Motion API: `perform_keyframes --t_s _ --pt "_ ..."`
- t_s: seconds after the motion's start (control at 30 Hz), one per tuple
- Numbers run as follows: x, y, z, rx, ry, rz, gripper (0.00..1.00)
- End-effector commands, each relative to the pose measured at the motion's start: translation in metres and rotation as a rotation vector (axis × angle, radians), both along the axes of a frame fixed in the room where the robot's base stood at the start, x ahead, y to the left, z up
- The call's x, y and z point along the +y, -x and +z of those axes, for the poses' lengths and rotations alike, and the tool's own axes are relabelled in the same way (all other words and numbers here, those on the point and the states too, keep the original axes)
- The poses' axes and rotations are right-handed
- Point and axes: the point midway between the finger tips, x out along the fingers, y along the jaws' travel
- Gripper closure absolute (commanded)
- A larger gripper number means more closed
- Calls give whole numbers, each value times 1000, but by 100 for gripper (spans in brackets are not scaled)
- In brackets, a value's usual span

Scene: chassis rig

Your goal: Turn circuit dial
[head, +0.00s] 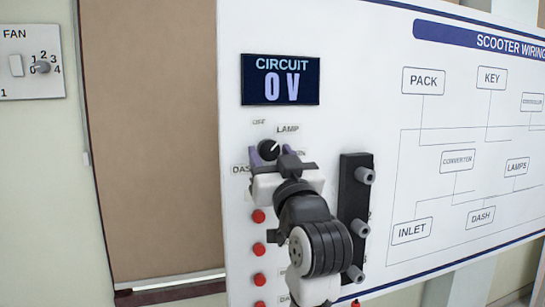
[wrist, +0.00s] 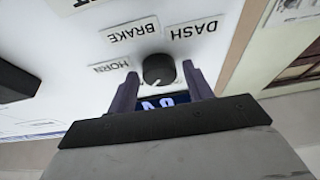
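The circuit dial (head: 268,149) is a round black knob with a light pointer mark, on the white wiring panel. In the head view the mark appears to point up and right, towards the LAMP label (head: 288,129). The display (head: 280,80) above it reads "CIRCUIT 0 V". My gripper (head: 270,156) is at the dial with its two purple fingers apart. In the wrist view the dial (wrist: 158,69) sits between the open fingertips, with a gap visible on each side. Whether the fingertips reach down beside the knob is hard to tell. My gripper hides part of the labels below the dial.
A black strip with several grey posts (head: 357,215) stands out from the panel right of my arm. Several red buttons (head: 259,250) run down the panel below the dial. A fan control plate (head: 33,63) is on the wall at far left.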

Motion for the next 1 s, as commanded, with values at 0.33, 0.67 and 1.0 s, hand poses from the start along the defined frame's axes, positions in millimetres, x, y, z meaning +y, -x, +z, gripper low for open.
perform_keyframes --t_s 0.33,0.67,1.0 --pt "-1 1 -1 -1 1 0 41" --pt "-16 45 -23 -4 1 -5 41" --pt "-35 106 -48 -2 0 -3 41"
